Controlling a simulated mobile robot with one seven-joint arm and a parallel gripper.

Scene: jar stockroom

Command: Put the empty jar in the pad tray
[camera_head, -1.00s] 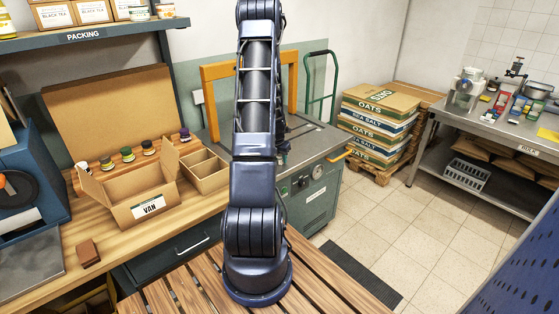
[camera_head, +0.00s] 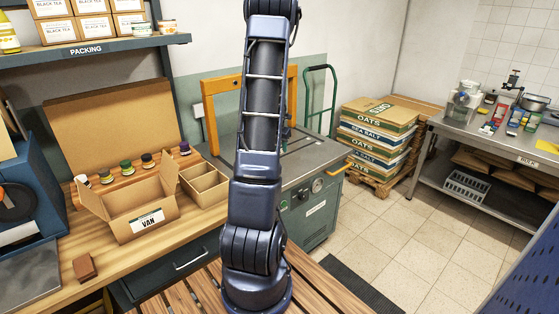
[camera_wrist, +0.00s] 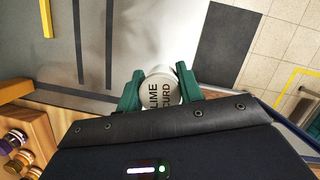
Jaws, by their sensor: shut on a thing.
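In the wrist view my gripper (camera_wrist: 160,84) has its green fingers closed on the sides of a pale jar (camera_wrist: 158,92) labelled LIME CURD. The jar is over or in front of the grey steel surface; its height above it is unclear. Whether it is empty cannot be told. In the head view my arm hides the gripper and jar. Several jars with coloured lids (camera_head: 127,166) stand on the bench behind the VAN box; they also show in the wrist view (camera_wrist: 14,138). I cannot identify the pad tray in either view.
The open VAN box (camera_head: 146,222) and a divided cardboard box (camera_head: 205,185) stand on the wooden bench. A steel-topped machine (camera_head: 318,152) with an orange frame (camera_head: 208,104) is beside them. A brown block (camera_head: 84,267) lies at the bench front. Stacked sacks (camera_head: 378,130) stand behind right.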

